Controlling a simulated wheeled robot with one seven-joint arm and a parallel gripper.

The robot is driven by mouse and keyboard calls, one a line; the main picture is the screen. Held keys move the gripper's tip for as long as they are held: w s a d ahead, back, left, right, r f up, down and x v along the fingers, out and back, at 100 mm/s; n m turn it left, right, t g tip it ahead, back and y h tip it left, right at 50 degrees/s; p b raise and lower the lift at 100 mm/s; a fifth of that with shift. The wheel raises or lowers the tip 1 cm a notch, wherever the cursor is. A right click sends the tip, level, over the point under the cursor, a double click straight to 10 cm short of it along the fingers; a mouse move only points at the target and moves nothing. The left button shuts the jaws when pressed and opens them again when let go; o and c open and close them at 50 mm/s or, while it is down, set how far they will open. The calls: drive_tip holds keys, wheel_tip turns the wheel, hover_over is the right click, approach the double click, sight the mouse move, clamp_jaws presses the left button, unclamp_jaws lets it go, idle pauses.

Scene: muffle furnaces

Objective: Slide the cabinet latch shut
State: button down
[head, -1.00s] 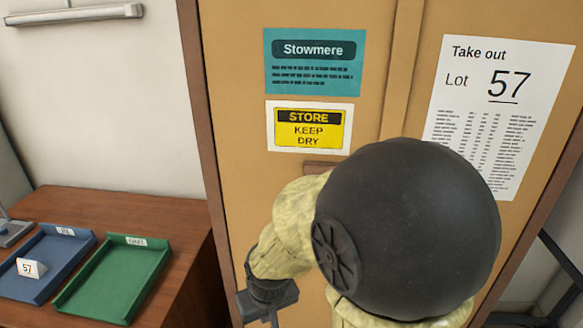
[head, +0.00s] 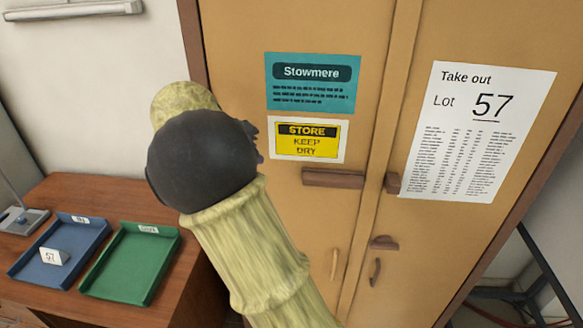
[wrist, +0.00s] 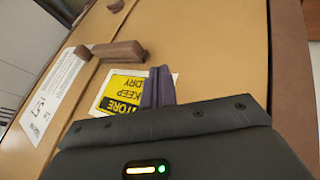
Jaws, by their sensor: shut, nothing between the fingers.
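The tan two-door cabinet (head: 350,60) fills the middle of the head view. Its brown latch bar (head: 333,178) lies across the left door below the yellow label. A brown catch block (head: 393,183) sits on the right door, with a gap and the door seam between it and the bar. In the wrist view the bar (wrist: 120,52) is left of and beyond my fingers. My gripper (wrist: 158,86) is shut and empty, over the edge of the yellow label. In the head view my arm mostly hides it; only a dark part (head: 259,152) shows left of that label.
Below the latch are a small brown fitting (head: 384,242) and two door handles (head: 335,265). A "Take out Lot 57" sheet (head: 480,130) is on the right door. A wooden side table at left holds a blue tray (head: 85,238) and a green tray (head: 160,245).

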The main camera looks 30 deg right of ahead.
drive_tip(key=shift+d+f, duration=0.15)
drive_tip(key=shift+f, duration=0.05)
drive_tip(key=d+f+p, duration=0.2)
drive_tip(key=d, duration=0.1)
drive_tip(key=s+d+f+p, duration=0.1)
drive_tip(key=d+f, duration=0.2)
drive_tip(key=d+f+p, duration=0.2)
drive_tip(key=d, duration=0.1)
drive_tip(key=shift+s+d+f+p, duration=0.1)
drive_tip(key=shift+s+f+p, duration=0.2)
drive_tip(key=shift+s+p, duration=0.1)
drive_tip(key=shift+f, duration=0.1)
